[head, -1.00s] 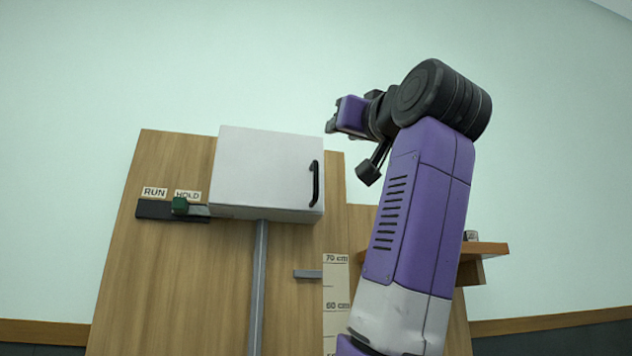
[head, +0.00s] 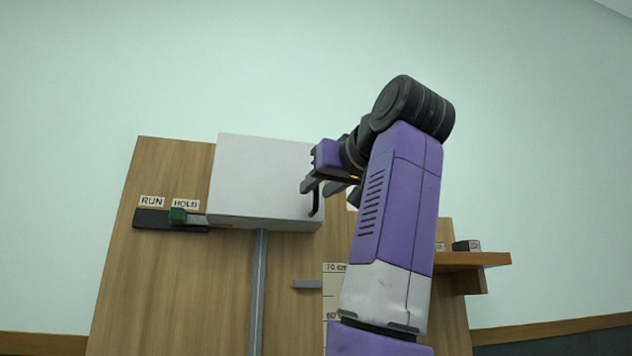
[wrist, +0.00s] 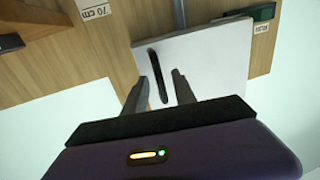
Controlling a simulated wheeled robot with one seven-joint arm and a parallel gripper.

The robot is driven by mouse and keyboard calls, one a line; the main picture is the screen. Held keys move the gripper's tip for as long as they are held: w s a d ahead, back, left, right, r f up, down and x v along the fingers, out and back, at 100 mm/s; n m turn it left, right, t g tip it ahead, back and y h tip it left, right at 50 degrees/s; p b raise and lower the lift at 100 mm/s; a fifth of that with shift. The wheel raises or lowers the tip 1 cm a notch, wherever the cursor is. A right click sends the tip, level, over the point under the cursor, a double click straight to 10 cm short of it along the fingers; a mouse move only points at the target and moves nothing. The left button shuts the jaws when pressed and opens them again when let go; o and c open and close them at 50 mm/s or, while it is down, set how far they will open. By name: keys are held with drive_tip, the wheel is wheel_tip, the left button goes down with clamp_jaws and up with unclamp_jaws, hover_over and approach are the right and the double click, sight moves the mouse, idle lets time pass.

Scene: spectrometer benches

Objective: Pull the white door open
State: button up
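The white door (head: 262,180) is the front of a box on the wooden panel, and it looks closed. Its black handle (head: 316,202) is upright near the door's right edge, its upper part hidden behind my gripper. My gripper (head: 308,187) is in front of the handle. In the wrist view the white door (wrist: 205,62) fills the upper middle. There the black handle (wrist: 158,76) lies between the two fingers of my gripper (wrist: 158,82), which stand apart on either side of it. I cannot tell whether a finger touches the handle.
A wooden shelf (head: 470,259) with small dark items stands at the right. A grey post (head: 259,290) runs below the box, beside a centimetre scale (head: 335,290).

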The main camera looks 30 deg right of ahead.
drive_tip(key=shift+w+d, duration=0.1)
drive_tip(key=shift+w, duration=0.85)
drive_tip(key=shift+c, duration=0.4)
clamp_jaws()
idle(0.4)
